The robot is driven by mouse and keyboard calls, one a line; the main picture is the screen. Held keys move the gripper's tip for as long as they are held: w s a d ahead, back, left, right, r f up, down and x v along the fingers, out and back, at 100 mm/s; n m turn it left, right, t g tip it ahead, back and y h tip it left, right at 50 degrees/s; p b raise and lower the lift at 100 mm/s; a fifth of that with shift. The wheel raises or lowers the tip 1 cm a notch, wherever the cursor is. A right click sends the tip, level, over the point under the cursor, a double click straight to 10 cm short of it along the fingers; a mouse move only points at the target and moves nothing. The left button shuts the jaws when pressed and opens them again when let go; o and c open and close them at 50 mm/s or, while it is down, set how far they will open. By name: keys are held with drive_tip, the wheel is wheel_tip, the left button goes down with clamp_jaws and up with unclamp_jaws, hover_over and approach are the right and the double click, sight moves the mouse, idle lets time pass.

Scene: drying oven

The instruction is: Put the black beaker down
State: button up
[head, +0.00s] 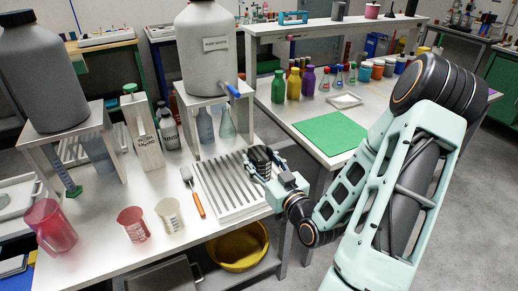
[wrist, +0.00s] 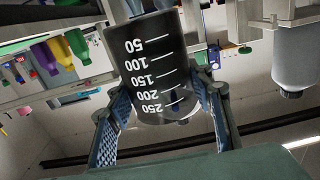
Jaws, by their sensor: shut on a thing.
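My gripper (head: 264,170) is shut on the black beaker (head: 261,157), with a finger on either side of it. In the wrist view, which shows the room upside down, the beaker (wrist: 155,72) has white marks from 50 to 250 and sits between the fingers of my gripper (wrist: 162,108). In the head view the beaker is at the right edge of the white slatted rack (head: 222,190), looking roughly upright. The fingers partly hide it, and I cannot tell whether its base touches anything.
A brush with an orange handle (head: 196,195) lies left of the rack. A red beaker (head: 131,225), a clear beaker (head: 169,216) and a red pitcher (head: 50,226) stand further left. A large grey carboy (head: 208,50) stands behind the rack. A green mat (head: 331,133) lies on the right-hand table.

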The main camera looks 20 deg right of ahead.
sight(262, 162)
drive_tip(key=s+r+p, duration=0.1)
drive_tip(key=p, duration=0.1)
drive_tip(key=s+a+r+p, duration=0.1)
drive_tip(key=p, duration=0.2)
drive_tip(key=shift+s, duration=0.35)
drive_tip(key=p, duration=0.1)
drive_tip(key=s+p, duration=0.1)
drive_tip(key=s+a+p, duration=0.1)
drive_tip(key=p, duration=0.1)
drive_tip(key=shift+s+r, duration=0.25)
drive_tip(key=w+a+r+p, duration=0.8)
drive_tip(key=a+r, duration=0.2)
drive_tip(key=a, duration=0.2)
drive_tip(key=shift+w+a+h, duration=0.15)
drive_tip(key=shift+a+h, duration=0.1)
drive_tip(key=shift+h, duration=0.05)
drive_tip(key=shift+f, duration=0.15)
